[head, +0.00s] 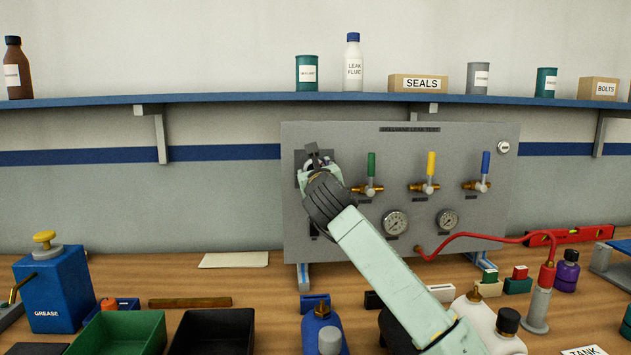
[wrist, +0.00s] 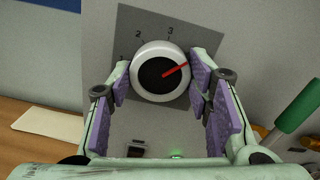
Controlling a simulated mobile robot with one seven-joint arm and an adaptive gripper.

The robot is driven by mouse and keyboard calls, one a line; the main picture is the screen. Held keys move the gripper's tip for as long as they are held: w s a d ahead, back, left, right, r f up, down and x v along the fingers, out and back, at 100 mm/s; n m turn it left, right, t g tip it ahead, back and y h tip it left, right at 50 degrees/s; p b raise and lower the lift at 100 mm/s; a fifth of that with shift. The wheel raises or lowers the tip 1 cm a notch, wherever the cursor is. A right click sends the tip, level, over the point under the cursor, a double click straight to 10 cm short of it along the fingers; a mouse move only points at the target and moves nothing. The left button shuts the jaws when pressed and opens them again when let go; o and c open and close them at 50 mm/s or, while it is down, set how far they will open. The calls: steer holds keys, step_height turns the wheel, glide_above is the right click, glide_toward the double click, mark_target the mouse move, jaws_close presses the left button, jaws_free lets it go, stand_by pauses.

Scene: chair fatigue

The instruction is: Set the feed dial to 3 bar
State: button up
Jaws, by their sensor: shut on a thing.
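The feed dial (wrist: 147,54) has a white rim, a dark centre and a red pointer, on a dark square plate (wrist: 128,20) of the grey panel. The numbers 2 and 3 show above it, with a mark like a 1 at its left. The red pointer points right and slightly up, clockwise past the 3. My gripper (wrist: 160,84) is shut on the dial, its purple pads at the dial's left and right sides. In the head view my gripper (head: 318,166) is at the panel's upper left and mostly hides the dial.
Three valves with green (head: 371,165), yellow (head: 431,163) and blue (head: 486,164) handles stand right of the dial. Two gauges (head: 396,222) sit below them. A red hose (head: 480,236) leaves the panel's lower right. Bins and bottles crowd the bench front.

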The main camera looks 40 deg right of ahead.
steer(key=shift+f+n+b, duration=0.1)
steer(key=shift+n+b, duration=4)
steer(key=shift+b, duration=0.85)
steer(key=o, duration=1.1)
steer(key=shift+o, duration=0.2)
steer(key=shift+s+a, duration=0.1)
steer(key=v, duration=1.2)
